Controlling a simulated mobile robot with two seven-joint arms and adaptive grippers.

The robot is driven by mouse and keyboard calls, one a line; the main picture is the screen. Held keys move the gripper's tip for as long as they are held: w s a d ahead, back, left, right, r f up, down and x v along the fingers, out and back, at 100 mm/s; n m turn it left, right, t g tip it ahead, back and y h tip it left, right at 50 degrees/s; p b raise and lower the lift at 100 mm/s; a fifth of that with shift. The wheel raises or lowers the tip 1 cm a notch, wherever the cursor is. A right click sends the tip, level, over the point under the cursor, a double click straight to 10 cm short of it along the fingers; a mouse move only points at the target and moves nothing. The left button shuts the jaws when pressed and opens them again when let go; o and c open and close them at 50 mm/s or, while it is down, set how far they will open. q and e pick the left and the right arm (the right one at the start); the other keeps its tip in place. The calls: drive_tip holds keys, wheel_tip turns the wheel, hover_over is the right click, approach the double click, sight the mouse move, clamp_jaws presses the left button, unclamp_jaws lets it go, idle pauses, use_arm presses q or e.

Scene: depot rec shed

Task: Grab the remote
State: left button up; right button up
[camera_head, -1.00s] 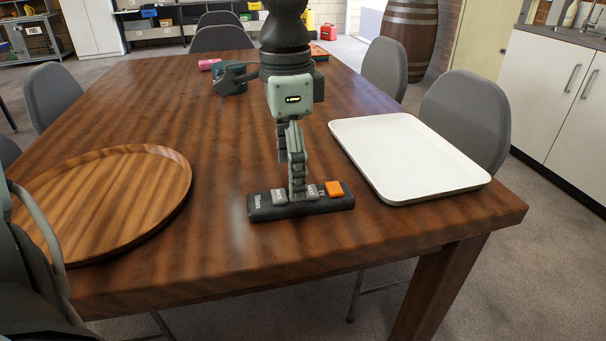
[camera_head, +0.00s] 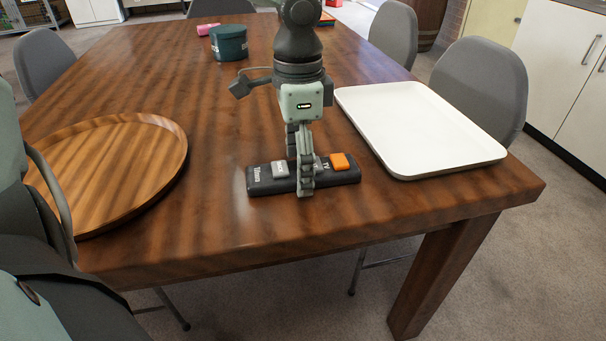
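My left gripper is not in view; only parts of my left arm show at the left edge.
The wooden table (camera_head: 215,225) holds a round wooden tray (camera_head: 165,165) at left and a white tray (camera_head: 420,125) at right. A dark green tin (camera_head: 229,43) and a pink item (camera_head: 207,29) stand farther back. Grey chairs (camera_head: 478,85) stand along the sides.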

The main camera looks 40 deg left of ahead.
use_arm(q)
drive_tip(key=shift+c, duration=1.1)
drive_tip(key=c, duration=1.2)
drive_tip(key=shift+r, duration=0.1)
